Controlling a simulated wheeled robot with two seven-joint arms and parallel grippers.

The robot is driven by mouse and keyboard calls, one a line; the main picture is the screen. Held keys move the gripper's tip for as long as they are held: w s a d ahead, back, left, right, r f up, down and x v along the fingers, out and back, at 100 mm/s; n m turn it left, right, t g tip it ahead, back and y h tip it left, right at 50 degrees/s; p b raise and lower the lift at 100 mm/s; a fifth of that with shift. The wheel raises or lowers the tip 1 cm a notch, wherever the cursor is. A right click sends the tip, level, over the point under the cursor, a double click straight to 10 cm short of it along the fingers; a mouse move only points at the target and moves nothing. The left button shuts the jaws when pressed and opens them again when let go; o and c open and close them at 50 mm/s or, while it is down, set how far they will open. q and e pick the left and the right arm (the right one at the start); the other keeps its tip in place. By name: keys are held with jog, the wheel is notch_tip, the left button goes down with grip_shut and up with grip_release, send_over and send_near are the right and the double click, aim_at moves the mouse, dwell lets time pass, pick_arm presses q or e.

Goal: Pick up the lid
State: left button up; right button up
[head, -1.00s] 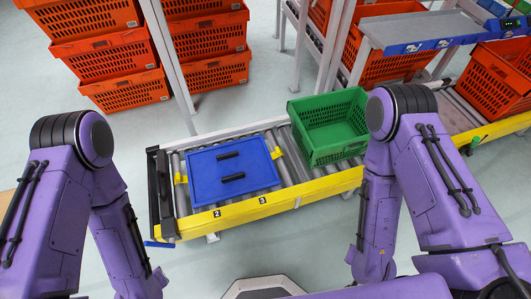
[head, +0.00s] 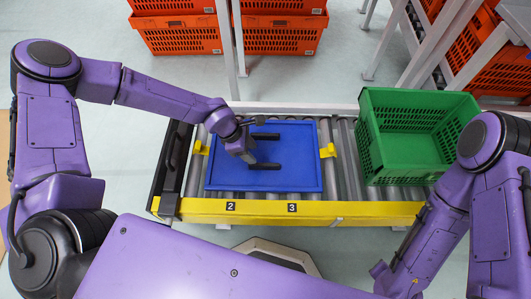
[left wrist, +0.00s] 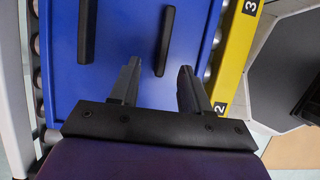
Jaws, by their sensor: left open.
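The blue lid (head: 305,150) lies flat on the roller conveyor, with two black bar handles on top, a far handle (head: 265,136) and a near handle (head: 264,166). My left gripper (head: 254,140) is over the lid's left half, close to the left ends of the handles. The left wrist view shows the gripper (left wrist: 158,75) open and empty, with its two fingers spread apart over the lid (left wrist: 125,30). The right gripper is outside the view; only my right arm shows.
A green crate (head: 372,140) stands on the conveyor to the right of the lid. Yellow clips (head: 327,151) sit at the lid's sides. A yellow rail (head: 370,213) edges the conveyor's front. A black end stop (head: 174,160) is at left, and orange totes (head: 180,38) stand behind.

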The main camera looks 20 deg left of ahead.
aim_at(260, 164)
pick_arm(q)
jog(key=x, duration=0.2)
jog(key=b+x, duration=0.1)
jog(key=x, duration=0.2)
jog(key=b+x, duration=0.1)
jog(key=x, duration=0.2)
jog(key=shift+s+f, duration=0.15)
jog(key=shift+s, duration=0.15)
jog(key=shift+c, duration=0.3)
grip_shut()
